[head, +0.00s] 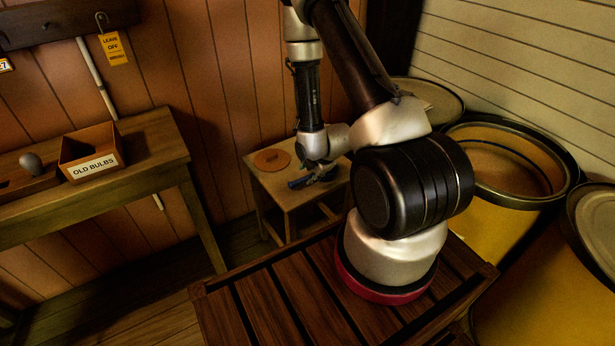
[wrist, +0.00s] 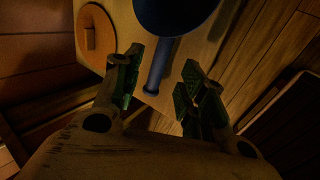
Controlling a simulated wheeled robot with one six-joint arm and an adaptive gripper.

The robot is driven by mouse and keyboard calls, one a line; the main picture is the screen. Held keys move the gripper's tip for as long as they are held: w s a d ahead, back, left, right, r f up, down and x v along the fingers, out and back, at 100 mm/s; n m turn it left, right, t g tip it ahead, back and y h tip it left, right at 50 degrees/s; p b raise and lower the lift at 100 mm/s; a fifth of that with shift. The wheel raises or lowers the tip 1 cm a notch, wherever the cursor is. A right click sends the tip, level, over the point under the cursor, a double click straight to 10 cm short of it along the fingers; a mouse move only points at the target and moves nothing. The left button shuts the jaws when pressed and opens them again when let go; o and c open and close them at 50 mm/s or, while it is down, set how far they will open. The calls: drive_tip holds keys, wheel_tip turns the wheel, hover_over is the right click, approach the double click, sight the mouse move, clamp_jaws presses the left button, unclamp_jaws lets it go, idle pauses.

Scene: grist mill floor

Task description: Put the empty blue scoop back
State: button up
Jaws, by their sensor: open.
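The blue scoop (head: 299,183) lies on a small wooden stool (head: 284,203), partly hidden by my gripper in the head view. In the wrist view the scoop's handle (wrist: 156,72) runs down from its round bowl (wrist: 172,12), which is cut off by the top edge. My gripper (wrist: 158,85) is open, with one greenish finger pad on each side of the handle. The handle lies between the fingers, nearer the left one in the picture, and I cannot tell whether either touches it. The inside of the bowl is too dark to judge.
A round wooden lid (head: 271,160) lies on the stool, left of the scoop. A bench (head: 150,139) on the left holds an "OLD BULBS" box (head: 90,151). Yellow drums stand at right, one open-topped (head: 565,172). A "LEAVE OFF" tag (head: 113,48) hangs on the wall.

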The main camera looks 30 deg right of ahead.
drive_tip(key=s+r+m, duration=0.2)
drive_tip(key=r+m, duration=0.2)
drive_tip(key=r, duration=1)
drive_tip(key=s+r+m, duration=0.3)
drive_tip(key=r+m, duration=0.1)
drive_tip(key=r, duration=1)
drive_tip(key=s+a+r+m+g, duration=0.1)
drive_tip(key=s+a+r+m, duration=0.1)
drive_tip(key=s+r+m, duration=0.3)
drive_tip(key=s+a+r+m+g, duration=0.1)
drive_tip(key=s+r+m, duration=0.4)
drive_tip(key=s+r, duration=0.6)
drive_tip(key=s, duration=0.3)
drive_tip(key=shift+s+a, duration=0.25)
drive_tip(key=shift+a, duration=0.15)
